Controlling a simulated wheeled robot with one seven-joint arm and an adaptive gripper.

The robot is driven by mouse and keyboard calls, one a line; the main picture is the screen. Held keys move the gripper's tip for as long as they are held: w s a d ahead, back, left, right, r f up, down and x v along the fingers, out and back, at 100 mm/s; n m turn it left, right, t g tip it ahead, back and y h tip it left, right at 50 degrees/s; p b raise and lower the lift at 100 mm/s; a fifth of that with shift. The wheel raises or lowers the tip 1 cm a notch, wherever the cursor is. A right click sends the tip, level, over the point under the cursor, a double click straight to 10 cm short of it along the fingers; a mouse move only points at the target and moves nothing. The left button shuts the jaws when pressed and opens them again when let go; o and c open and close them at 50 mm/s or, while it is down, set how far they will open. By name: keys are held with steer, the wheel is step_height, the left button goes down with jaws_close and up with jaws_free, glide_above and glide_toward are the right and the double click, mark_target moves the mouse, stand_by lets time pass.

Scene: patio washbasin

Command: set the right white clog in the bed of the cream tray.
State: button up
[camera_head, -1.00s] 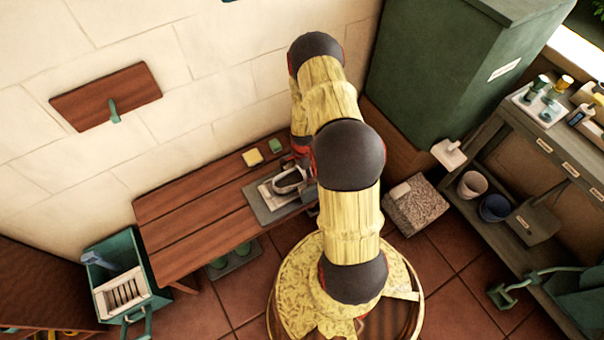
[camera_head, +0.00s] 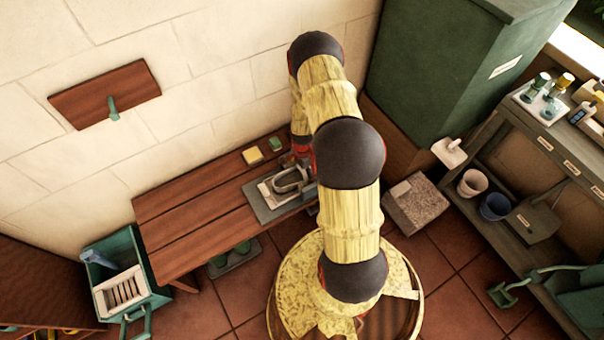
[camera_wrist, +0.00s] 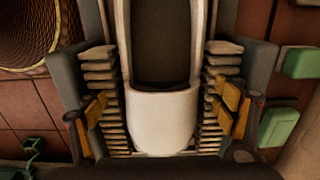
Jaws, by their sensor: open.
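The white clog (camera_wrist: 162,118) lies in the middle of the wrist view, its rounded toe toward the bottom and its dark opening above. The cream tray (camera_wrist: 100,75) shows as ribbed slats on both sides of the clog. The clog appears to lie over the tray's bed; its underside is hidden. My gripper (camera_wrist: 162,110) is open, with one finger on each side of the clog and visible gaps between. In the head view the clog (camera_head: 291,180) and the cream tray (camera_head: 268,194) are on the bench, partly behind my arm.
A grey mat (camera_head: 258,207) lies under the tray on the wooden bench (camera_head: 185,230). A yellow block (camera_head: 252,156) and a green block (camera_head: 275,144) lie near the wall. A teal bin (camera_head: 155,298) stands at the left. The bench's left part is clear.

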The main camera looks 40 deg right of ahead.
steer(key=shift+o, duration=0.3)
step_height(320, 180, up, 12)
stand_by(0.5)
